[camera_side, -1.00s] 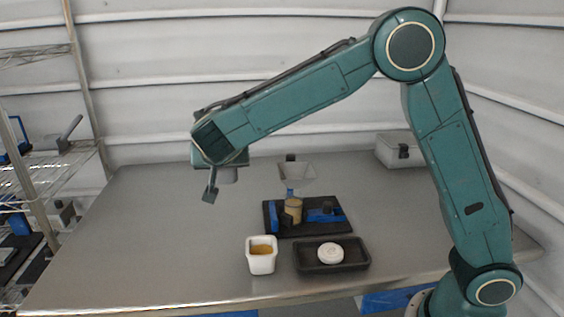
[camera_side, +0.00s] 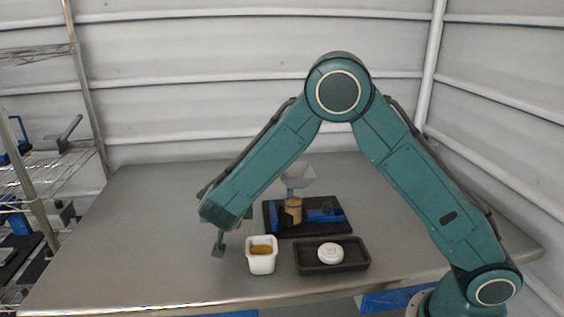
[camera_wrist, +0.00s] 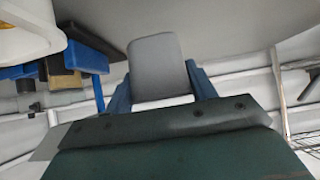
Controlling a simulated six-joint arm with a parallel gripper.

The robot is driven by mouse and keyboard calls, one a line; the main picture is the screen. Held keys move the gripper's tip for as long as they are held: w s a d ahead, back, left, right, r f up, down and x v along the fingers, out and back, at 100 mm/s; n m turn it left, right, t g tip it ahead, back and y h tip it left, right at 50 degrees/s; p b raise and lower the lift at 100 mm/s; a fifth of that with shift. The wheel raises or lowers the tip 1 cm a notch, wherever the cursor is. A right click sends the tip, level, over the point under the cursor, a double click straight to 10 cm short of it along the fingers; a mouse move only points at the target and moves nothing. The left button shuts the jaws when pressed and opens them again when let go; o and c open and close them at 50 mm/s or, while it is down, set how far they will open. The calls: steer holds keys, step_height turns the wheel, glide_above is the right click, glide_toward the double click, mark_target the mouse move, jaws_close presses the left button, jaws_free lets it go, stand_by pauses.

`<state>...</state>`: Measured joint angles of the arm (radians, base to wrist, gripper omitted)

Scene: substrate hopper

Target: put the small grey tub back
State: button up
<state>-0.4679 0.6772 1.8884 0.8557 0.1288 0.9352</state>
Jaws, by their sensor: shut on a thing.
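My gripper (camera_wrist: 160,84) is shut on a small grey tub (camera_wrist: 158,62), which shows between its two blue fingers in the wrist view. In the side view the grey tub (camera_side: 217,250) hangs below my gripper (camera_side: 222,236), just left of a white tub (camera_side: 262,264). It appears to be above the table, apart from the white tub. The white tub holds yellow-brown material and shows in part at the wrist view's upper left (camera_wrist: 30,45). The inside of the grey tub is not visible.
A black tray (camera_side: 302,264) with a white round lid (camera_side: 330,252) stands right of the white tub. Behind is a black and blue fixture (camera_side: 325,225) with a tan cylinder (camera_side: 293,211) and a grey funnel (camera_side: 300,178). The left table (camera_side: 130,240) is clear.

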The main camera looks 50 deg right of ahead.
steer(key=shift+f, duration=2.1)
steer(key=shift+f, duration=0.15)
steer(key=o, duration=0.9)
steer(key=shift+r, duration=0.2)
steer(key=v, duration=1.2)
